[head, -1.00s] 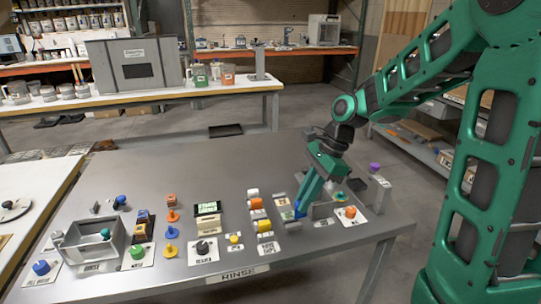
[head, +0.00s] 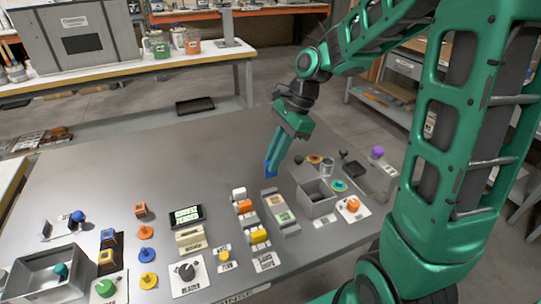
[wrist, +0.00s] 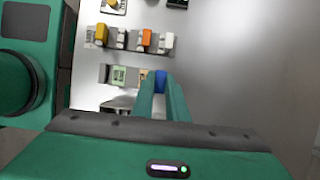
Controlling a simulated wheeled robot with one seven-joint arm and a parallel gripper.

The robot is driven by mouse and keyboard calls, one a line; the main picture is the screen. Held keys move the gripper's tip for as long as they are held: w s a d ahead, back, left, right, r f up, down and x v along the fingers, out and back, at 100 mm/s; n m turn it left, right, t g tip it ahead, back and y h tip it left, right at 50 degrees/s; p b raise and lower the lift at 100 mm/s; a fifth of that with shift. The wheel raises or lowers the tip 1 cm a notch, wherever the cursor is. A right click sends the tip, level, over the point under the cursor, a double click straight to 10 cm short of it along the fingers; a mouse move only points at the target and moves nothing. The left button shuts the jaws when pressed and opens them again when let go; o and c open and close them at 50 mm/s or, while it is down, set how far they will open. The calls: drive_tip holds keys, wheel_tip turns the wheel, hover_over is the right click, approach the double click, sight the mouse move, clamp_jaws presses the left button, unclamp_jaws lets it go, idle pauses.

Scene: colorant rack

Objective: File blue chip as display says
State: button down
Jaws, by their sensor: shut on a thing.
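The blue chip (head: 271,165) is between the fingertips of my gripper (head: 276,157). In the wrist view the blue chip (wrist: 160,80) shows at the ends of the shut fingers (wrist: 163,98). The chip is by the back end of a narrow grey tray (head: 291,229) with a green and a tan patch in it. Whether it touches the tray cannot be told. The display (head: 187,216) is dark with lit green text too small to read. A rack with white, orange and yellow chips (head: 248,212) stands left of the tray.
Right of the tray are an open grey bin (head: 309,206), an orange knob (head: 352,204) and a purple knob (head: 377,152). Colored knobs, pegs and another grey bin (head: 36,287) fill the left front. The back of the table (head: 150,160) is clear.

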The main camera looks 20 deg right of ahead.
drive_tip(key=shift+f, duration=0.1)
drive_tip(key=shift+f, duration=2.6)
drive_tip(key=shift+s+f, duration=0.1)
drive_tip(key=shift+f, duration=1.2)
idle(0.4)
drive_tip(key=c, duration=1.4)
unclamp_jaws()
drive_tip(key=shift+o, duration=0.2)
drive_tip(key=shift+r, duration=3.55)
